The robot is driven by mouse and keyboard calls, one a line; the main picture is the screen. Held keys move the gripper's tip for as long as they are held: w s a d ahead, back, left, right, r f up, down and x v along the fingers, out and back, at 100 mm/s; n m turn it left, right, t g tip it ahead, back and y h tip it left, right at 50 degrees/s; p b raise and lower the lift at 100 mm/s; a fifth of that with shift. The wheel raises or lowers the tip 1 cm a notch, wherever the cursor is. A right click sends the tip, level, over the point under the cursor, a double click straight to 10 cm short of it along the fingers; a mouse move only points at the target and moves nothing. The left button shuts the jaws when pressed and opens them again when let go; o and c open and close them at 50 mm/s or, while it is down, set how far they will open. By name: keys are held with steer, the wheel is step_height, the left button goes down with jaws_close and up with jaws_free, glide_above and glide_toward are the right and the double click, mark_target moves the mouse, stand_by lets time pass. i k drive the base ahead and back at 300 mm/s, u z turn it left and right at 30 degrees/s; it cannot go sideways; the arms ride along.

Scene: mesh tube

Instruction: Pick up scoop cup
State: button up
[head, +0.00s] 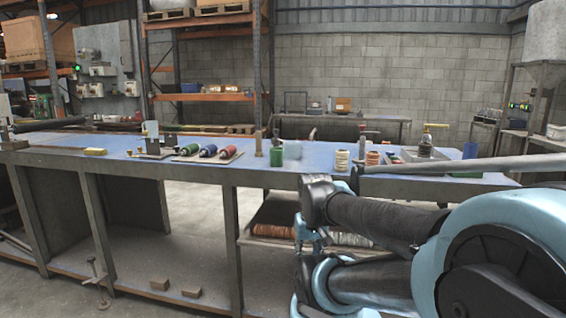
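I cannot tell for certain which item is the scoop cup. On the blue-topped workbench (225,166), a small green cup-like container (277,157) stands upright near the front edge, left of my arm. A blue cup-like item (470,150) stands farther right, behind a long grey bar. My arm reaches in from the lower right, with its links in front of the bench and below its top. I cannot make out my gripper's fingers.
Spools (342,160) and a metal device with a yellow handle (426,142) stand right of the green containers. Coloured rolls (208,151) lie on a board to the left. The long grey bar (460,164) crosses the bench's right end.

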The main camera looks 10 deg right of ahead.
mark_target(276, 154)
steer(key=z, duration=1.8)
steer(key=k, duration=2.05)
steer(key=u, duration=1.15)
steer(key=i, duration=1)
steer(key=z, duration=0.05)
